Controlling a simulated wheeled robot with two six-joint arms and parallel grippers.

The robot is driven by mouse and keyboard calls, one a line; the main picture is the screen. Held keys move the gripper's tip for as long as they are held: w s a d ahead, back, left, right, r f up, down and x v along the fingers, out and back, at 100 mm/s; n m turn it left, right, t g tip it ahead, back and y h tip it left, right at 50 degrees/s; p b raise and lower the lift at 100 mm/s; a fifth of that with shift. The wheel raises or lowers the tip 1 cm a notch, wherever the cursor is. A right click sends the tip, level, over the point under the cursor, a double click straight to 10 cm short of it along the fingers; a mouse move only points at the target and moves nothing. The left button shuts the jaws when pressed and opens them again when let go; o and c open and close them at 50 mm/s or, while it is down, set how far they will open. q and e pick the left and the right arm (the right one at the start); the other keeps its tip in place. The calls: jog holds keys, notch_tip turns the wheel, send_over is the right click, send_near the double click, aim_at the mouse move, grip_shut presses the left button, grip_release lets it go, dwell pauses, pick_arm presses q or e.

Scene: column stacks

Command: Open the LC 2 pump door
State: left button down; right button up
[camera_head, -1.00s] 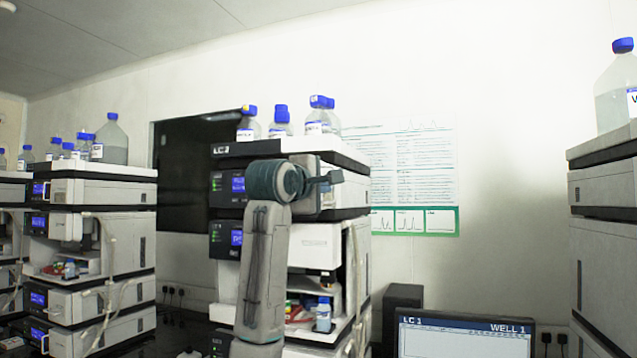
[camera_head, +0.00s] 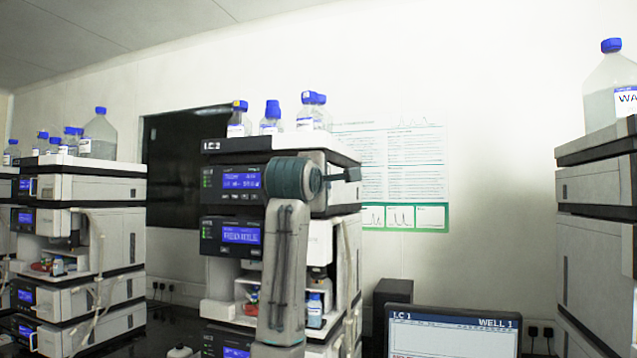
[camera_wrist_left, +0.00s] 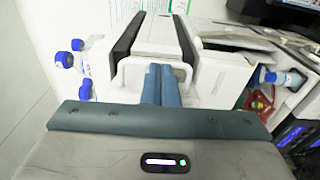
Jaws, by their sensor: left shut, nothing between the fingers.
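The LC 2 stack (camera_head: 225,146) stands in the middle of the head view, its front displays lit blue. Its top module (camera_head: 240,180) is partly covered by my left arm. In the left wrist view, a white module (camera_wrist_left: 160,35) lies between two black strips, with a pale loop-shaped handle (camera_wrist_left: 125,68) on its front. My left gripper (camera_wrist_left: 162,85) is shut and empty, its blue-grey fingertips at that handle, between its two ends. I cannot tell whether they touch it. No open gap shows at the door. My right gripper is not in view.
Blue-capped bottles (camera_head: 305,115) stand on the stack. An open bay with small bottles (camera_head: 315,308) lies lower down. Other stacks stand left (camera_head: 100,240) and right (camera_head: 600,230). A monitor (camera_head: 450,335) is at the bottom right.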

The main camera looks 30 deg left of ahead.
pick_arm(q)
jog(key=w+d+n+y+p, duration=0.1)
jog(key=w+d, duration=0.5)
jog(key=shift+w+g+y, duration=0.3)
jog(key=shift+g, duration=0.1)
jog(key=shift+f, duration=0.1)
dwell(0.5)
